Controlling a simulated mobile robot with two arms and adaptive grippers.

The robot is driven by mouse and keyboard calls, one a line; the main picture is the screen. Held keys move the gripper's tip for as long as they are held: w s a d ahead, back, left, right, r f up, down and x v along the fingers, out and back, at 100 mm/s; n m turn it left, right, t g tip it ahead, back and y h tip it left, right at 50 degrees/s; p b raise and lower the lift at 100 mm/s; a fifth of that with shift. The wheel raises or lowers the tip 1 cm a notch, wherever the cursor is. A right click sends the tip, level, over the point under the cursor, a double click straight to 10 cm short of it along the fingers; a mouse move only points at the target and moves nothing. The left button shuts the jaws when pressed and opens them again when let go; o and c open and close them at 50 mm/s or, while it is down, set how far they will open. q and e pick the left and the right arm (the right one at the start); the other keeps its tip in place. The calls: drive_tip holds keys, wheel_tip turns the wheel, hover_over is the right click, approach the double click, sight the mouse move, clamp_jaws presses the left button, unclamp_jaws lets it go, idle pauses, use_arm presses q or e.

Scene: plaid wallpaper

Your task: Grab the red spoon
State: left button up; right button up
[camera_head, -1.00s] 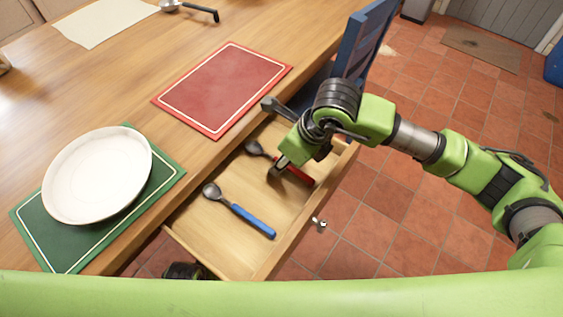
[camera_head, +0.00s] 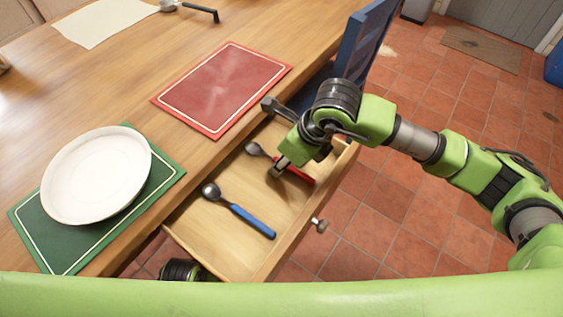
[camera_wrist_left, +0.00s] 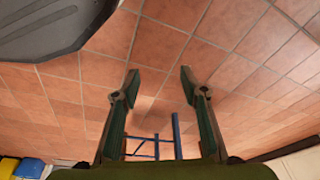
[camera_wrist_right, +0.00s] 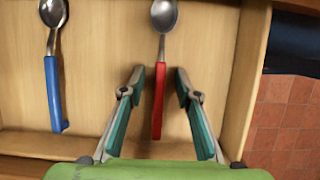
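The red spoon (camera_head: 296,172) lies in the open drawer (camera_head: 215,232), partly hidden by my right gripper in the head view. In the right wrist view the red spoon (camera_wrist_right: 159,88) has its metal bowl at the top and its red handle between the fingers. My right gripper (camera_wrist_right: 160,75) is open, with one finger on each side of the handle and gaps showing. My right gripper (camera_head: 277,172) is low over the drawer. My left gripper (camera_wrist_left: 160,72) is open and empty, with floor tiles behind it.
A blue-handled spoon (camera_head: 245,216) lies in the same drawer, left of the red one. A red placemat (camera_head: 225,88), and a white plate (camera_head: 97,176) on a green placemat (camera_head: 42,232), are on the table. A blue chair (camera_head: 362,45) stands behind my right arm.

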clamp_jaws()
idle(0.4)
